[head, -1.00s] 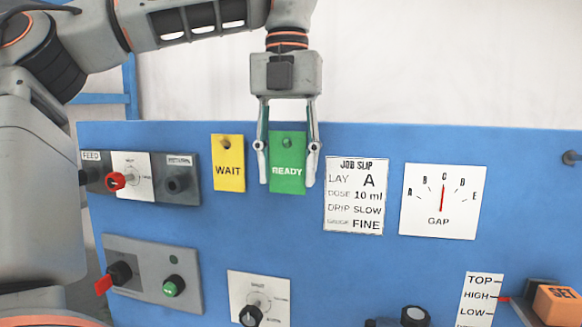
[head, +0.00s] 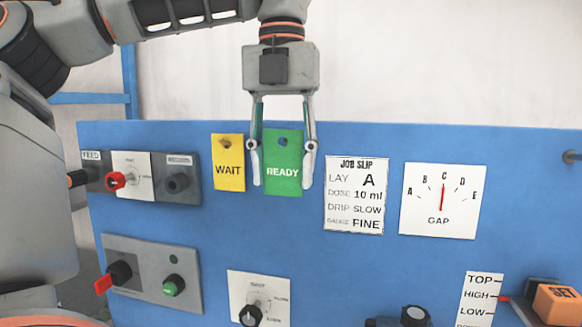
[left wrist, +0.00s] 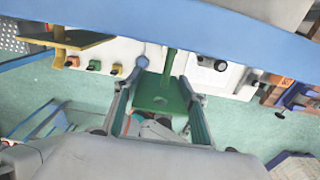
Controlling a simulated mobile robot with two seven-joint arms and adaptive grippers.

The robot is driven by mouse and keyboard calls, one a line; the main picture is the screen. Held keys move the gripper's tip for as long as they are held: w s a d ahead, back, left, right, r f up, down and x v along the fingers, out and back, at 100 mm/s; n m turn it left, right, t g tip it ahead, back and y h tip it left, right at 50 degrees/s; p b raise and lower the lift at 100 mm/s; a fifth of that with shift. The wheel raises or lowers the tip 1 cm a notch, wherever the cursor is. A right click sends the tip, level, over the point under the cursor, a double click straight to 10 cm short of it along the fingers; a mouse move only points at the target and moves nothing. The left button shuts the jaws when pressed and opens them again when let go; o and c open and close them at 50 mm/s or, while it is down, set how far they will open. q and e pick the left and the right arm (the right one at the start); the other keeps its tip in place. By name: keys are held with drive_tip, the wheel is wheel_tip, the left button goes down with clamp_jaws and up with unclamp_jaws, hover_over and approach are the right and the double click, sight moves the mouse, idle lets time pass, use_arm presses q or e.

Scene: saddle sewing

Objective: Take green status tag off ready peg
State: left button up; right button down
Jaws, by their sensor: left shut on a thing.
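The green READY tag (head: 283,185) is between the fingers of my left gripper (head: 282,178), which is shut on its side edges. It hangs upright in front of the blue panel. Its round hole near the top shows blue through it in the head view, with no peg end poking out. My right gripper is out of view.
The yellow WAIT tag (head: 228,172) hangs on its peg close left of the gripper. A job slip (head: 354,215) and a gap dial (head: 440,218) are to the right on the blue panel (head: 530,200). Knobs sit lower left. Space above the panel is free.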

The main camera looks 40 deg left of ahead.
use_arm(q)
drive_tip(key=shift+s+d+r, duration=0.1)
drive_tip(key=shift+s+d, duration=0.3)
drive_tip(key=shift+s, duration=0.35)
drive_tip(key=shift+s+d, duration=0.45)
drive_tip(key=shift+s, duration=0.3)
drive_tip(key=shift+s+d+r, duration=0.1)
drive_tip(key=shift+s+d, duration=0.3)
drive_tip(key=shift+s, duration=0.35)
